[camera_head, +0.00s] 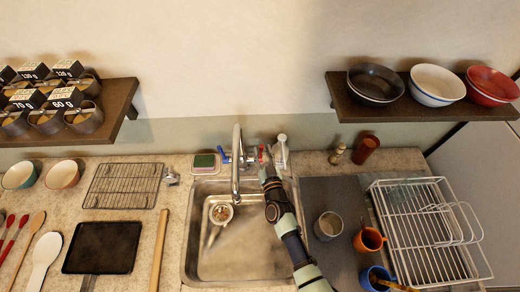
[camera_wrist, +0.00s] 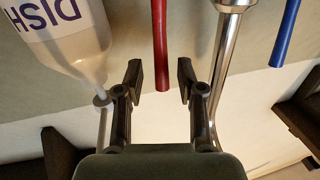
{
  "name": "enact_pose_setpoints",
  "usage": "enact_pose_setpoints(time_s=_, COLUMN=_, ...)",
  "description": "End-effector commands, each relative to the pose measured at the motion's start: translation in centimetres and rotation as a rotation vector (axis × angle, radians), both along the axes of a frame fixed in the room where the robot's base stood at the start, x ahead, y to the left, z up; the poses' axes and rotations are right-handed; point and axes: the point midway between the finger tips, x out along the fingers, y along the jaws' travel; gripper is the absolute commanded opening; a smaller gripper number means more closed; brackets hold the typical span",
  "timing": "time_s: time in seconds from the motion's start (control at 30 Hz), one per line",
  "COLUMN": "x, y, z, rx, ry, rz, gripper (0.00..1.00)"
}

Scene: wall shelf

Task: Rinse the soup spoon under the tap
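The tap (camera_head: 237,165) stands behind the metal sink (camera_head: 190,235), with a blue lever (camera_head: 226,157) on its left and a red lever (camera_head: 262,153) on its right. My gripper (camera_head: 265,170) is at the red lever. In the wrist view my gripper (camera_wrist: 160,80) is open, and the red lever (camera_wrist: 160,45) shows between its fingers with gaps on both sides. The blue lever (camera_wrist: 285,35) is at the right there. A thin metallic shape, possibly the soup spoon (camera_head: 213,236), lies in the sink by the round drain (camera_head: 221,212). I cannot make out running water.
A dish soap bottle (camera_head: 281,152) stands close right of my gripper; it also shows in the wrist view (camera_wrist: 65,40). A sponge (camera_head: 204,161) lies left of the tap. Cups (camera_head: 369,240) and a dish rack (camera_head: 425,235) are at right. Shelves with bowls and tins overhang both sides.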

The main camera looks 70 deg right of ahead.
Motion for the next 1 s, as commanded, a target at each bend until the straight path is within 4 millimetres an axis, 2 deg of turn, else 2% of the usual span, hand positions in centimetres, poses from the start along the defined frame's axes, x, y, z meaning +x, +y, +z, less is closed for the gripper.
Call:
enact_pose_setpoints(time_s=0.13, x=0.97, y=-1.27, z=-0.15, rx=0.000, ry=0.000, rz=0.000, gripper=0.38)
enact_pose_setpoints(time_s=0.4, x=1.16, y=-1.48, z=0.00, rx=0.001, ry=0.001, rz=0.001, gripper=0.38)
enact_pose_setpoints(time_s=0.47, x=1.16, y=-1.47, z=0.00, rx=0.001, ry=0.001, rz=0.001, gripper=0.30)
enact_pose_setpoints(time_s=0.63, x=1.16, y=-1.45, z=0.00, rx=0.001, ry=0.001, rz=0.001, gripper=0.02)
enact_pose_setpoints(time_s=1.0, x=1.11, y=-1.46, z=-0.06, rx=0.000, ry=0.000, rz=0.000, gripper=0.00)
